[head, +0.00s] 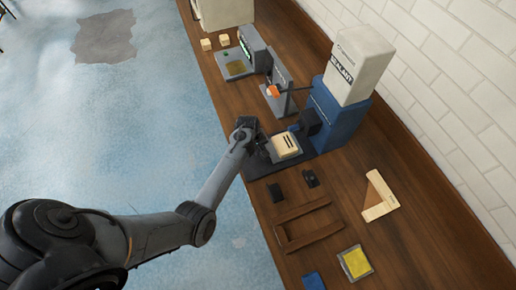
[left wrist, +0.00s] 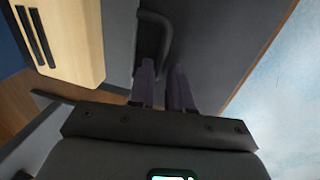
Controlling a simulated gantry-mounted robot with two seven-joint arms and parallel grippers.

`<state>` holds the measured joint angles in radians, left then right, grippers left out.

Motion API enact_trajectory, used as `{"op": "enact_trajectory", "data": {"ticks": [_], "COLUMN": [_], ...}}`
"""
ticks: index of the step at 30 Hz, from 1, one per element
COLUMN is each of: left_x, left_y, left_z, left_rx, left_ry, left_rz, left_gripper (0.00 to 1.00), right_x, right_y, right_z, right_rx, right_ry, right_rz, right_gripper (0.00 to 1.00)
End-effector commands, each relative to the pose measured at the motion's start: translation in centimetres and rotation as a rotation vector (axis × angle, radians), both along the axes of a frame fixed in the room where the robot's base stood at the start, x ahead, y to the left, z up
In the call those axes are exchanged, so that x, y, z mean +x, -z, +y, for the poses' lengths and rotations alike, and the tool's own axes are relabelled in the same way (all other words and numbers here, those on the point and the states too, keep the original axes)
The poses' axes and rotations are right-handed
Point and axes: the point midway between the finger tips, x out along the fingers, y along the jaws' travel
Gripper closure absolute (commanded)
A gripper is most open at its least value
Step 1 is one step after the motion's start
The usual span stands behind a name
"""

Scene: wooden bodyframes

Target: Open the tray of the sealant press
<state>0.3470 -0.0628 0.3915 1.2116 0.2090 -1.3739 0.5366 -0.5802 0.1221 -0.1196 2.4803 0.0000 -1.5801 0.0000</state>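The sealant press (head: 342,125) is a blue machine with a white container marked SEALANT on top. Its dark tray (head: 257,168) lies low in front, with a pale slotted wooden block (head: 285,146) above or on it. In the left wrist view a dark bent handle (left wrist: 166,30) stands on a dark grey surface, near the pale block (left wrist: 62,40). My left gripper (head: 244,128) is at the tray's floor-side edge. In the left wrist view its two fingers (left wrist: 164,75) are apart, with the handle's near end close to or between the tips; contact is unclear. My right gripper is not visible.
Other devices (head: 240,66) stand farther along. A white brick wall bounds the right; blue floor lies left.

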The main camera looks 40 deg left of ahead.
Motion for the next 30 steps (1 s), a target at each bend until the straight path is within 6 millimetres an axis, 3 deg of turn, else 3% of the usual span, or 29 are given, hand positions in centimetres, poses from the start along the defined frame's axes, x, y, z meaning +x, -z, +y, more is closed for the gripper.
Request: {"op": "enact_trajectory", "data": {"ticks": [1, 3, 30], "left_x": [0.00, -0.01, -0.02], "left_y": [0.00, -0.01, -0.03], "left_z": [-0.01, 0.00, 0.00], "left_rx": [0.000, 0.000, 0.000], "left_ry": [0.000, 0.000, 0.000], "left_rz": [0.000, 0.000, 0.000], "left_gripper": [0.90, 1.00, 1.00], "right_x": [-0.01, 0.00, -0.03], "right_y": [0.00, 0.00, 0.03], "right_z": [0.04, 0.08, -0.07], "right_rx": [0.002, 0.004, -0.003], "right_ry": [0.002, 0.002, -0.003], "right_rz": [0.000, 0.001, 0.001], "right_gripper": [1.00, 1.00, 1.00]}}
